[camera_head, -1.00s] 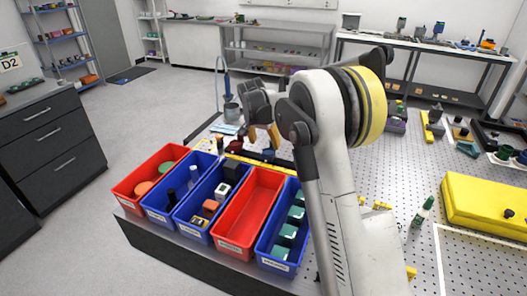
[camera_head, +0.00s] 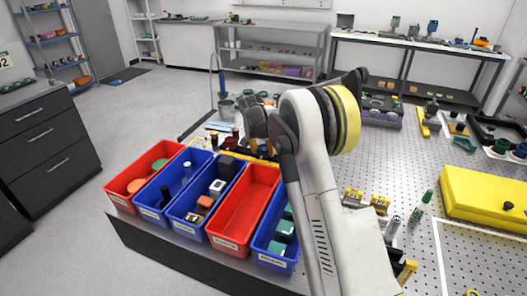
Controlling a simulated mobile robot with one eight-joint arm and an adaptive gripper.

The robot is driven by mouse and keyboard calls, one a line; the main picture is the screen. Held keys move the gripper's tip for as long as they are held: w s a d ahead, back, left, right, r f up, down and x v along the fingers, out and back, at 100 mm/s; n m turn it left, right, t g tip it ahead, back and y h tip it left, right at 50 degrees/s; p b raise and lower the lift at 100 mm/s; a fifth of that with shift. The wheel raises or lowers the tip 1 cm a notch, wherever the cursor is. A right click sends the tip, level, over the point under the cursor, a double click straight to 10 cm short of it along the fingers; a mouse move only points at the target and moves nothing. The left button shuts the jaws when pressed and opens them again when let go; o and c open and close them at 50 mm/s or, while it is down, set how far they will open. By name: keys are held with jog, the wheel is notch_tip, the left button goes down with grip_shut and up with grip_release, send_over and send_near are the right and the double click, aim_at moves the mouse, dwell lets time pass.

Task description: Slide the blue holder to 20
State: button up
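My gripper (camera_head: 262,128) is in the middle of the head view, seen from behind and partly hidden by my own wrist. It hangs over the far side of the bins, and its finger opening cannot be made out. A yellow strip (camera_head: 250,158) shows just below it, behind the bins, mostly covered by my arm. Small dark parts stand near this strip. I cannot pick out the blue holder or read any scale number; they may be hidden behind my gripper and arm.
Red and blue bins (camera_head: 232,246) with small parts line the near bench edge; one red bin is empty. Right of my arm are yellow blocks (camera_head: 352,198), a green-capped bottle (camera_head: 422,208) and a yellow case (camera_head: 487,196) on the perforated tabletop. A grey pot (camera_head: 226,108) stands behind.

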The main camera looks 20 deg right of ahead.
jog(key=c, duration=0.4)
jog(key=shift+o, duration=0.2)
jog(key=shift+s+d, duration=1.3)
jog(key=o, duration=1.4)
jog(key=shift+a, duration=0.1)
jog(key=v, duration=1.2)
